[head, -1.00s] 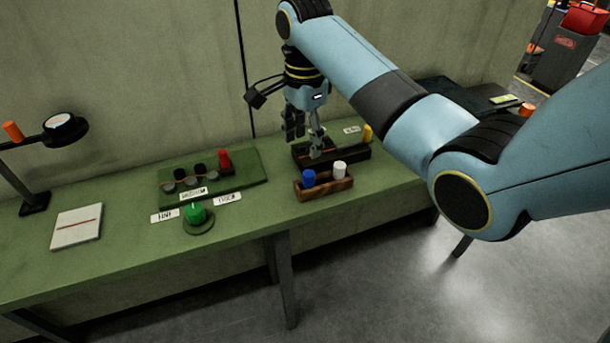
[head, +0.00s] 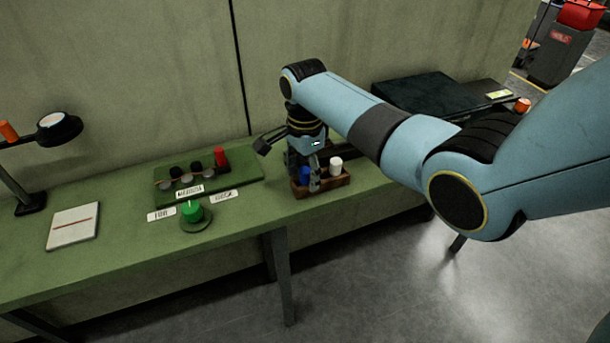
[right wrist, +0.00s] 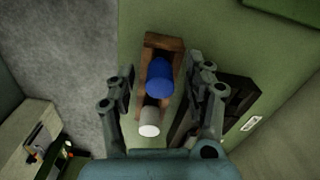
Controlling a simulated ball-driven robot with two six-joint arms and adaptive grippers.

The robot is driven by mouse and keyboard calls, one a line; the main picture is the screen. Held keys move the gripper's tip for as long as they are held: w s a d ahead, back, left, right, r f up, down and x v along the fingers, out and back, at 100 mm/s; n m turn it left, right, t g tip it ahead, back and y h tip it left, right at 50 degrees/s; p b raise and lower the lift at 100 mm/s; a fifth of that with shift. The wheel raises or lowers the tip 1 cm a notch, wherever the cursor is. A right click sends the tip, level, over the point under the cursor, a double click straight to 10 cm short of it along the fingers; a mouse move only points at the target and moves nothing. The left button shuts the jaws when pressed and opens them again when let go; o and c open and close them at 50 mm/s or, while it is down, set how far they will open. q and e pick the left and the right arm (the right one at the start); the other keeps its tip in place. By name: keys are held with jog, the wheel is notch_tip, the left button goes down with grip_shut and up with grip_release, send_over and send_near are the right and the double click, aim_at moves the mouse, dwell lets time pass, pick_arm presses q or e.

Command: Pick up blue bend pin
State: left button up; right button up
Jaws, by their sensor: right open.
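The blue bend pin (head: 305,174) stands in a small brown wooden holder (head: 336,184) on the green bench, partly hidden behind my right gripper's fingers in the head view. In the right wrist view the blue pin (right wrist: 160,78) lies between the two open fingers. A white pin (head: 336,164) stands beside it in the same holder, and it also shows in the right wrist view (right wrist: 149,121). My right gripper (head: 304,176) is open, pointing down at the holder. I cannot tell whether a finger touches the pin. My left gripper is not in view.
A green board (head: 244,177) with a red pin (head: 221,158) and several dark pegs lies to the left. A lamp (head: 58,129) stands at the far left.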

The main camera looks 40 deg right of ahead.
jog(key=shift+c, duration=0.4)
grip_shut()
jog(key=shift+r, duration=0.1)
